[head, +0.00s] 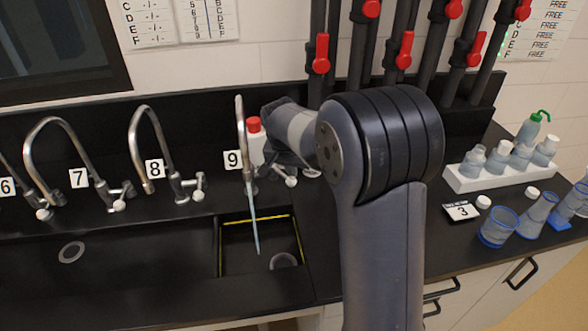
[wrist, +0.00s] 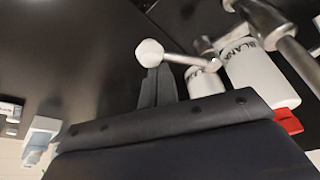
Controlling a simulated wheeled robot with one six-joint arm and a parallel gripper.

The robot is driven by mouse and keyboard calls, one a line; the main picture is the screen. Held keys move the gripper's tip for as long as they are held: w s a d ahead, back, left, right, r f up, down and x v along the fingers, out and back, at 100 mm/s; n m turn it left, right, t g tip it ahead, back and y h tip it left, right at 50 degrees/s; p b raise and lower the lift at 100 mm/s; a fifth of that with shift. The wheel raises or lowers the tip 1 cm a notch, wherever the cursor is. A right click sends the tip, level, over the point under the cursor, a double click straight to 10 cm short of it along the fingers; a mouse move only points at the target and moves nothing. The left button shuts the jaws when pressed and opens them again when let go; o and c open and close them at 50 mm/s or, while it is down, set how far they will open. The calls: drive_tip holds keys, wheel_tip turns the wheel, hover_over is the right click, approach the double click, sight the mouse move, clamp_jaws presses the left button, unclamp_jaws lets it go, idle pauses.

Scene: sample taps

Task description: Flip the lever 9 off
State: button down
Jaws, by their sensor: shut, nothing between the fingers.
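Tap 9 (head: 240,125) is a steel gooseneck beside the label "9" (head: 233,160). A pale blue stream (head: 256,228) runs from its spout into the sink. Its lever (head: 290,179) has a white knob and points to the right in the head view. In the wrist view the lever's white knob (wrist: 150,52) and thin rod show up close. My gripper (wrist: 158,84) is shut, its fingertips right at the knob; I cannot tell whether they touch it. In the head view my gripper (head: 282,158) is by the tap, partly hidden, with its fingertips unclear.
A white bottle with a red cap (head: 254,125) stands close behind tap 9; a bottle labelled "BLANK" (wrist: 262,78) shows near the lever. Taps 8 (head: 150,150) and 7 (head: 50,150) stand to the left. A bottle rack (head: 470,182) and blue-based flasks (head: 497,230) are at right.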

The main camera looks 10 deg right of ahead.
drive_tip(key=shift+s+a+b, duration=0.3)
drive_tip(key=shift+s+a, duration=0.1)
drive_tip(key=shift+a, duration=0.25)
idle(0.3)
wheel_tip(320, 180, up, 10)
idle(0.4)
drive_tip(key=shift+f, duration=0.15)
